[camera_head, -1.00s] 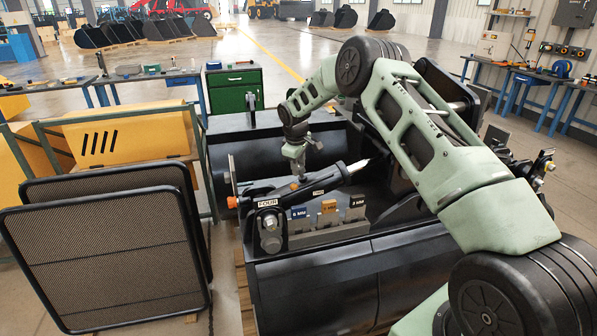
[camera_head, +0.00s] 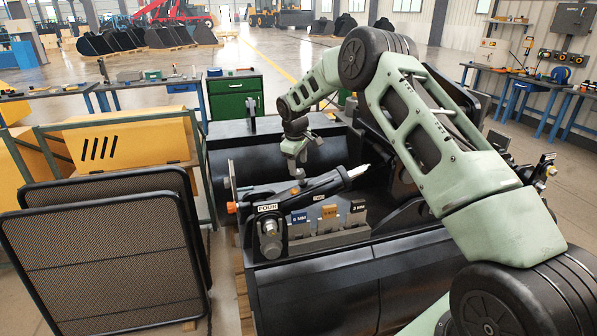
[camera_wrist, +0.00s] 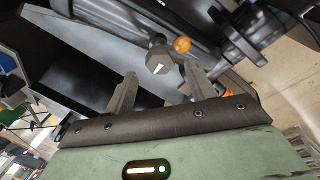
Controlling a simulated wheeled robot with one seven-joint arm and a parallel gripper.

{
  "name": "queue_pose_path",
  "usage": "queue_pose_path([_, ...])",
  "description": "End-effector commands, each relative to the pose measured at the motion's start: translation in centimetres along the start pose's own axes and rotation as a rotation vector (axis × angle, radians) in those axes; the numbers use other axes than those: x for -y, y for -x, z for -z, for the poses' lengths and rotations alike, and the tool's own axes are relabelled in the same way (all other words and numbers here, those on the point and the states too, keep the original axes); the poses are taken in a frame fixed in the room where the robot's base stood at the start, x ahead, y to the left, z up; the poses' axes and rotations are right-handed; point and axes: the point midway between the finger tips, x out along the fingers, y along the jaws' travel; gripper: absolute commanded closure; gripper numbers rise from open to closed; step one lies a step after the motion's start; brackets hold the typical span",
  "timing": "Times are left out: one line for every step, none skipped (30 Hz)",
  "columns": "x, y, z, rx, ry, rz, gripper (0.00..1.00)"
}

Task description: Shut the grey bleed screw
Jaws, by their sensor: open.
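A grey hex-headed screw (camera_wrist: 158,58) with a pale mark on its face shows in the wrist view, just beyond and between my fingertips. I take it for the grey bleed screw. My gripper (camera_wrist: 161,76) is open, with a finger on each side and clear space between them. A small orange ball-like part (camera_wrist: 182,44) sits right behind the screw. In the head view my gripper (camera_head: 298,174) points down over the black cylinder (camera_head: 325,184); the screw is too small to tell there. I cannot tell whether a finger touches anything.
In front stands a grey block (camera_head: 328,239) with several labelled tools in it. Left of it a bracket marked FOUR (camera_head: 269,208) carries a metal fitting. A black bucket edge (camera_head: 310,275) lies in front. Mesh panels (camera_head: 110,265) stand at left.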

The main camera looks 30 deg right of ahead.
Motion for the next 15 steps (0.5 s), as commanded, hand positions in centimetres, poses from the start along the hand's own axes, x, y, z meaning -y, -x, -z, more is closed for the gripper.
queue_pose_path([0.0, 1.0, 0.1, -0.003, 0.0, -0.003, 0.45])
queue_pose_path([0.0, 1.7, 0.1, -0.004, 0.0, -0.004, 0.45])
queue_pose_path([0.0, 2.6, 0.1, -0.004, 0.0, -0.004, 0.45])
queue_pose_path([0.0, 3.4, 0.1, -0.004, 0.001, -0.004, 0.45])
queue_pose_path([0.0, 4.1, 0.1, -0.004, 0.001, -0.004, 0.45])
queue_pose_path([0.0, 5.0, 0.1, -0.004, 0.0, -0.003, 0.45])
queue_pose_path([0.1, 5.8, 0.1, -0.004, 0.0, -0.003, 0.45])
queue_pose_path([0.0, 6.5, 0.1, -0.004, 0.0, -0.003, 0.45])
queue_pose_path([0.0, 7.4, 0.1, -0.003, 0.0, -0.003, 0.45])
queue_pose_path([0.0, 8.1, 0.1, -0.003, 0.0, -0.003, 0.45])
queue_pose_path([0.1, 8.7, 0.0, -0.003, 0.0, -0.002, 0.45])
queue_pose_path([0.0, 9.6, 0.1, -0.004, 0.0, -0.003, 0.45])
queue_pose_path([0.0, 10.2, 0.1, -0.003, 0.0, -0.002, 0.45])
queue_pose_path([0.0, 10.8, 0.1, -0.003, 0.0, -0.002, 0.45])
queue_pose_path([0.0, 11.5, 0.0, -0.003, 0.0, -0.002, 0.45])
